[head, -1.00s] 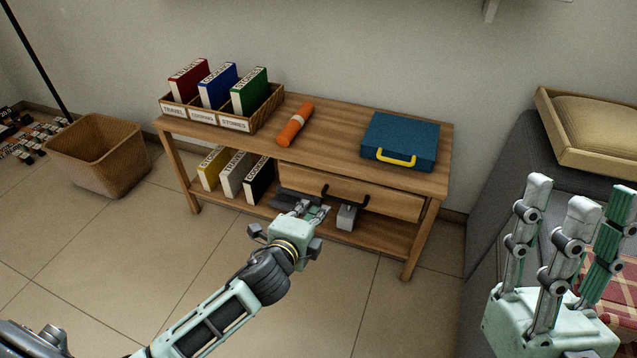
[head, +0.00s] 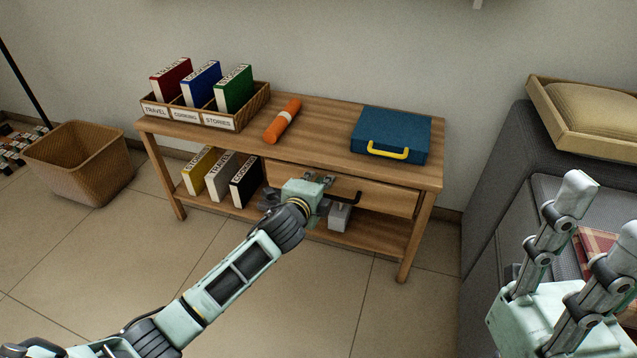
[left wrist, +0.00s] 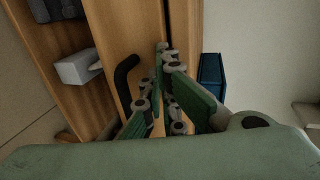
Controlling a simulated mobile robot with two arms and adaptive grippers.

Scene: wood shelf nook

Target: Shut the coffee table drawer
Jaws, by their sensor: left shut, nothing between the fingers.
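The coffee table (head: 330,142) is wooden, with a drawer (head: 390,200) under the right part of its top. The drawer front has a dark bar handle (head: 346,197). A dark gap shows above the front in the left wrist view; how far it stands out is hard to tell. The left wrist view shows the fingertips (left wrist: 163,50) close to the drawer front (left wrist: 130,28); contact is unclear. My right gripper (head: 597,215) is open at the lower right, partly cut off.
On the tabletop are a book organizer (head: 220,122), an orange roll (head: 283,121) and a blue case (head: 390,135). Books (head: 220,175) and a grey object (head: 340,216) sit on the lower shelf. A grey sofa (head: 490,195) stands right, a basket (head: 80,165) left.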

